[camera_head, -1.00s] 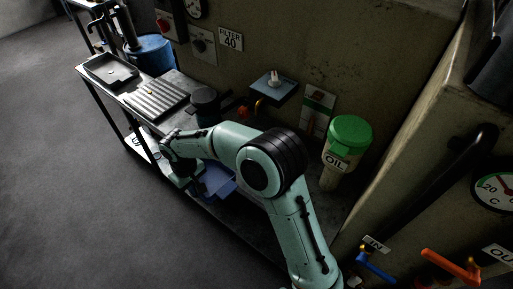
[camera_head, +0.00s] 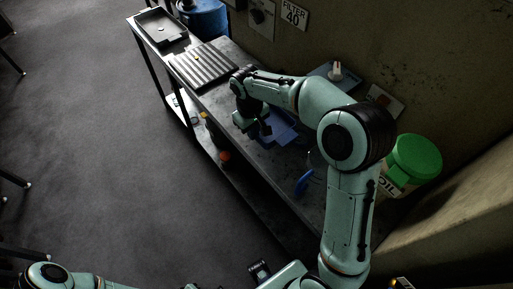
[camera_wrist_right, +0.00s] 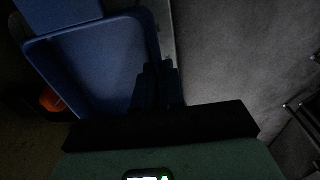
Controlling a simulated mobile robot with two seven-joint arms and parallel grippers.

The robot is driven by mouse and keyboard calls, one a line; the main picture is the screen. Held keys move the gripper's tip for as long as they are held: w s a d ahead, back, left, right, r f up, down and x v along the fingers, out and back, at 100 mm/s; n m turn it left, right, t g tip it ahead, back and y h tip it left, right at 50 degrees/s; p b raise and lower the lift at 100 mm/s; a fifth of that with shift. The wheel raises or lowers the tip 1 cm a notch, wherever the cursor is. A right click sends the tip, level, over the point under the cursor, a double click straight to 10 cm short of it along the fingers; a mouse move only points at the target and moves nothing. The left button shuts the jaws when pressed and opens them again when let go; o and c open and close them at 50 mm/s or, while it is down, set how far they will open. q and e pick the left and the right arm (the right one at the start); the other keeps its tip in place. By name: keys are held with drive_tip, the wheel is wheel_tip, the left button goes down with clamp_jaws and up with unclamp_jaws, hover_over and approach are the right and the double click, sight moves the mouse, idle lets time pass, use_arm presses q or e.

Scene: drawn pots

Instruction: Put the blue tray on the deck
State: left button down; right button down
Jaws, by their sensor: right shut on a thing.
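I cannot tell whether the tray touches the bench top. The frames do not label a deck; the bench top (camera_head: 240,98) and a ribbed grey board (camera_head: 205,66) lie left of the tray. My left gripper's fingers do not show.
A black tray (camera_head: 160,27) sits at the bench's far left end. A green-lidded oil container (camera_head: 413,158) stands right of my right arm. A small blue wall shelf (camera_head: 328,82) is behind the blue tray. An orange thing (camera_head: 225,156) is low under the bench edge. Floor is open left.

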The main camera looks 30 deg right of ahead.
sight(254, 153)
wheel_tip(254, 153, down, 10)
drive_tip(key=shift+w+r+b, duration=0.1)
drive_tip(key=shift+r+b, duration=0.05)
drive_tip(key=shift+b, duration=0.15)
drive_tip(key=shift+f, duration=0.25)
drive_tip(key=c, duration=1.2)
unclamp_jaws()
drive_tip(key=shift+r, duration=0.1)
drive_tip(key=shift+c, duration=0.2)
